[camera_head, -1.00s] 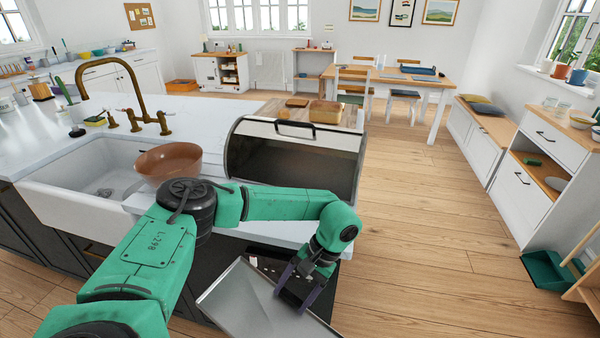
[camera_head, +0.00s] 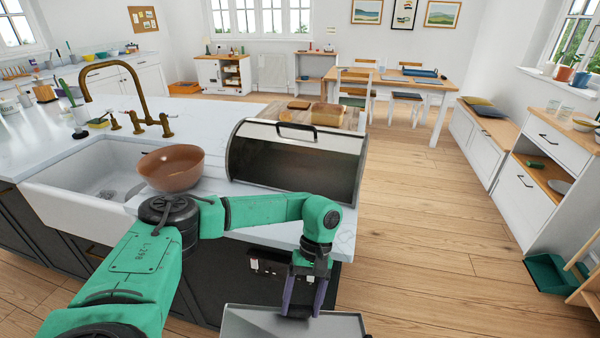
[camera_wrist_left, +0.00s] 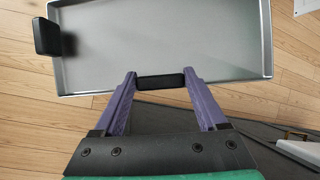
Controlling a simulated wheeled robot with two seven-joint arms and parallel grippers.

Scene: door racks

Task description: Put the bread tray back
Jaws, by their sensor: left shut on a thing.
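The bread tray (camera_head: 270,322) is a shallow grey metal tray with black handles. It shows at the bottom of the head view, partly cut off, in front of the island. In the left wrist view the tray (camera_wrist_left: 160,45) fills the upper part, with one black handle at its left end. My left gripper (camera_head: 302,308) is shut on the black handle (camera_wrist_left: 160,82) of the near edge, between its purple fingers. The bread bin (camera_head: 300,165) stands on the worktop with its front open and its inside dark and apparently empty. My right gripper is out of view.
A brown bowl (camera_head: 171,168) stands between the sink (camera_head: 85,190) and the bread bin. A bread loaf (camera_head: 327,114) lies on a board behind the bin. The island's worktop edge lies above the tray.

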